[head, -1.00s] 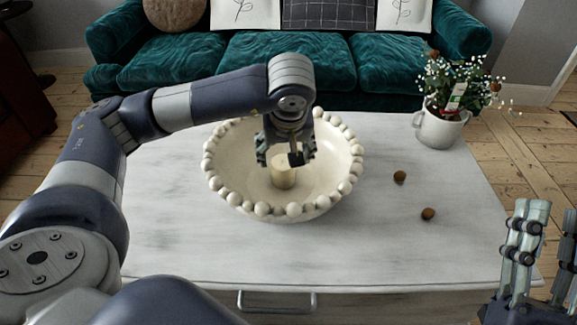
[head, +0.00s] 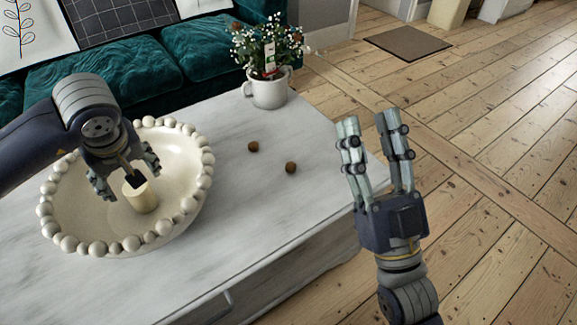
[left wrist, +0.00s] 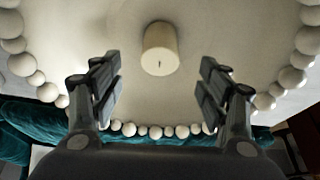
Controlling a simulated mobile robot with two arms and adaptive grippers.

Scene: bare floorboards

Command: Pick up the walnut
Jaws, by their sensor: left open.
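Two small brown walnuts lie apart on the table top in the head view, one (head: 253,147) farther back and one (head: 291,167) nearer and to the right. My right gripper (head: 371,122) is open and empty, pointing up beyond the table's right edge, to the right of the walnuts. My left gripper (head: 124,176) is over the white beaded bowl, left of the walnuts. In the left wrist view its fingers (left wrist: 160,88) are spread with nothing between them. A cream candle (left wrist: 160,49) stands in the bowl just past the fingertips. No walnut shows in the left wrist view.
The beaded bowl (head: 180,135) takes up the table's left part, with the candle (head: 141,196) inside. A white mug of flowers (head: 267,90) stands at the back. The white table (head: 240,215) is clear around the walnuts. A green sofa (head: 135,75) is behind it.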

